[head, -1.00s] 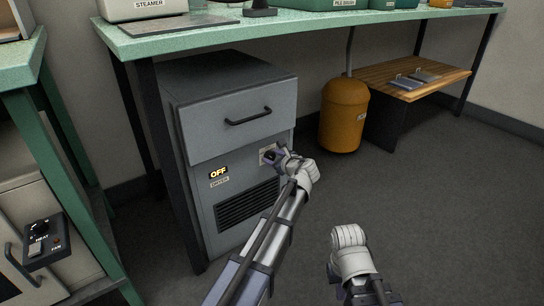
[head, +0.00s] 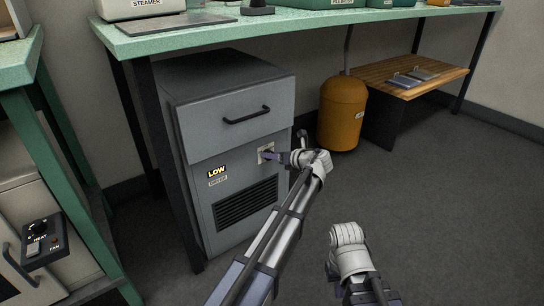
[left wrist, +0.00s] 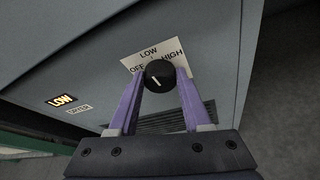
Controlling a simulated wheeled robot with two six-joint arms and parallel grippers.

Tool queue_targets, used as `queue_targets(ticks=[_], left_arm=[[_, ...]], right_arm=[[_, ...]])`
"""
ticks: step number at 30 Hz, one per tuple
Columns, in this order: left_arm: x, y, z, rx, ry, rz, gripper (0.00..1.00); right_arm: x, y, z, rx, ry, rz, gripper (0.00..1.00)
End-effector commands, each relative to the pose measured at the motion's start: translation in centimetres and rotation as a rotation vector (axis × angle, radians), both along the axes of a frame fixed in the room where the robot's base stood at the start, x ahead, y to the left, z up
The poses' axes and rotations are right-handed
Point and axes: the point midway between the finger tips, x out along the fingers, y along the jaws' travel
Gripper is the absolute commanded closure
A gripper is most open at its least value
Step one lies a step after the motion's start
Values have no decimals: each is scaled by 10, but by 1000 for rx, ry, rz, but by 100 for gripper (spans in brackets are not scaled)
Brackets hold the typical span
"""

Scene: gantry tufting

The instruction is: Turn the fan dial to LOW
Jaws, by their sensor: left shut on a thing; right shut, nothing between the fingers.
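The fan dial (left wrist: 158,77) is a round black knob with a white pointer line, on a white plate (left wrist: 139,61) marked OFF, LOW and HIGH. It sits on the front of the grey cabinet (head: 232,124). My left gripper (left wrist: 160,80) is shut on the dial, one purple finger on each side. In the head view the left gripper (head: 272,156) hides most of the dial. The lit display (head: 216,172) on the cabinet reads LOW. My right gripper (head: 345,234) is low over the floor, away from the cabinet; its fingertips are hard to see.
A drawer handle (head: 248,116) is above the dial and a vent grille (head: 246,203) below it. The green bench top (head: 262,27) overhangs the cabinet. An orange canister (head: 342,112) stands to the right. The floor at right is clear.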

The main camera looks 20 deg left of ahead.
Motion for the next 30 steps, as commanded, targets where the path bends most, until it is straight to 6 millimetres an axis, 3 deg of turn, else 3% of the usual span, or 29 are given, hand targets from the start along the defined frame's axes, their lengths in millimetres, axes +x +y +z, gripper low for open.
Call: queue_targets(ticks=[17,18,25,30], left_arm=[[-1,-1,-2,11,25,2,100],[-1,-1,-2,11,25,2,49],[-1,-1,-1,14,24,1,23],[-1,0,0,14,23,1,21]], right_arm=[[0,0,-1,0,0,0,100],[0,0,-1,0,0,0,100],[0,0,-1,0,0,0,100],[0,0,-1,0,0,0,100]])
